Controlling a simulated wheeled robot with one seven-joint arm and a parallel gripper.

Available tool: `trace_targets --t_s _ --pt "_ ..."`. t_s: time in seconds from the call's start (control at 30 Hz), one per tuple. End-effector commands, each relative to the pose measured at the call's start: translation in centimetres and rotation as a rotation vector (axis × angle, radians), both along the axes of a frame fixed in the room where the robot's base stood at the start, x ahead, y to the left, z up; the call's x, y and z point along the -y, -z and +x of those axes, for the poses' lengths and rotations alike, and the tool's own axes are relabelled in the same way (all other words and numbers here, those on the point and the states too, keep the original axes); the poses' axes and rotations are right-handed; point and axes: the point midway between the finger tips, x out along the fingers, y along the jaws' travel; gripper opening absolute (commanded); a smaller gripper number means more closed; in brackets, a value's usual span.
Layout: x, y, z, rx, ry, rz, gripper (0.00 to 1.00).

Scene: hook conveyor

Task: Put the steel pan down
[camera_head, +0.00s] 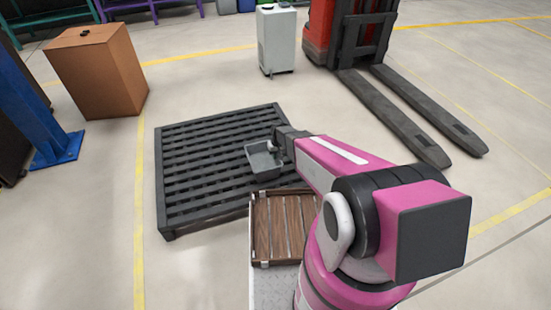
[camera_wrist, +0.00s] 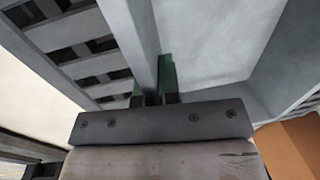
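The steel pan (camera_head: 262,160) is a grey open box with sloping walls. In the head view it shows over the right part of the black slatted pallet (camera_head: 200,180). My gripper (camera_head: 274,146) is at the pan's far right side. In the wrist view the green-tipped fingers of my gripper (camera_wrist: 155,88) stand on either side of the wall of the steel pan (camera_wrist: 205,40), closed on it. The pan looks empty and roughly level. Whether its bottom touches the pallet is hidden.
A wooden-slatted tray (camera_head: 285,225) is on my body in front of the pallet. A cardboard box (camera_head: 100,72), a blue post (camera_head: 35,110), a white cabinet (camera_head: 277,40) and a red forklift (camera_head: 325,30) stand around. The pallet's left part is bare.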

Motion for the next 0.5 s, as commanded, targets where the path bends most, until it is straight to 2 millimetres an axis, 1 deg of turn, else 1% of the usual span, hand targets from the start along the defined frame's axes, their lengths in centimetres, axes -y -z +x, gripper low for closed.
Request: trace_targets --t_s 0.03,0.1,0.5 --pt "-0.03 0.80 0.08 -0.001 0.001 0.001 0.00" --pt "-0.03 1.35 0.05 0.000 0.001 0.001 0.00" --pt "-0.04 1.70 0.02 0.001 0.001 0.001 0.00"
